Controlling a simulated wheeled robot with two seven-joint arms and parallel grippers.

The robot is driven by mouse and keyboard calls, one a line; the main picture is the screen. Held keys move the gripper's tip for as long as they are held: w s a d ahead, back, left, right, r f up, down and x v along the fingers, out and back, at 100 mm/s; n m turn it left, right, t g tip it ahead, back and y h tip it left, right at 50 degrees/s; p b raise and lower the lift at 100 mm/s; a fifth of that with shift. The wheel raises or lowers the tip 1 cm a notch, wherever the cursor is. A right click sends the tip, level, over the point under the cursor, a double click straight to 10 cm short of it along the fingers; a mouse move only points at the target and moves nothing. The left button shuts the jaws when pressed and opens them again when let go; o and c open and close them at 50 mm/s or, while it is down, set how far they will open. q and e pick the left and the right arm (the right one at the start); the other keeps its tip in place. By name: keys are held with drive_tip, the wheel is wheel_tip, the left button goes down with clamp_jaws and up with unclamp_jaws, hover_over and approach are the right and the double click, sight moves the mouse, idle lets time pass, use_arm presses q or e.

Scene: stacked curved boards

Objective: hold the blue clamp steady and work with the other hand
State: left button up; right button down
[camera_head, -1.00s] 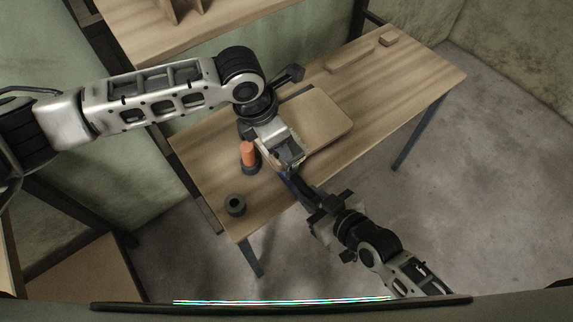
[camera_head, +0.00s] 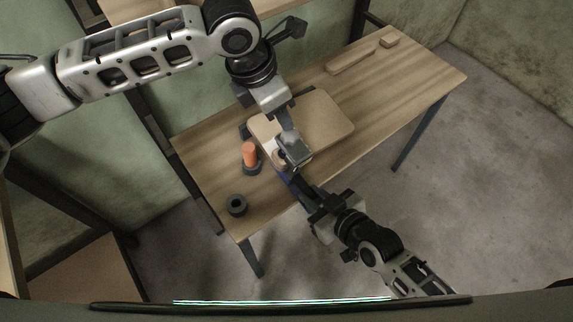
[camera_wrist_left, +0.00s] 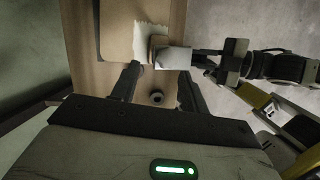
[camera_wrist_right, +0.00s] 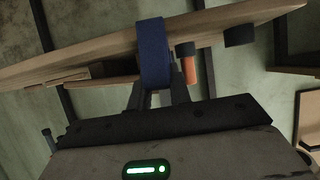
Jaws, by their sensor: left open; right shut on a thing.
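The blue clamp (camera_wrist_right: 154,52) wraps the near edge of the tabletop and boards in the right wrist view; a little blue (camera_head: 283,175) shows in the head view. My right gripper (camera_head: 297,182) is shut on the clamp from the front. The stacked boards (camera_head: 312,118) lie on the table, with a pale ragged-edged strip (camera_wrist_left: 143,45) at one side. My left gripper (camera_wrist_left: 158,70) is open above the near edge. A grey block (camera_wrist_left: 173,58) and a small tan block (camera_wrist_left: 158,42) show near its fingertips; I cannot tell whether it touches them.
An orange cylinder (camera_head: 249,154) stands in a dark base on the wooden table (camera_head: 400,85), left of the boards. A long wood piece (camera_head: 350,62) and small block (camera_head: 389,41) lie at the back right.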

use_arm(q)
drive_tip(key=shift+w+d+r, duration=0.15)
drive_tip(key=shift+r, duration=2.6)
drive_tip(key=n+y, duration=0.5)
drive_tip(key=n, duration=0.8)
approach(291, 133)
drive_tip(key=shift+w+a+f+g, duration=0.3)
drive_tip(key=shift+w+f, duration=0.05)
drive_tip(key=shift+f, duration=0.15)
drive_tip(key=shift+x, duration=3.6)
drive_tip(key=shift+d, duration=0.15)
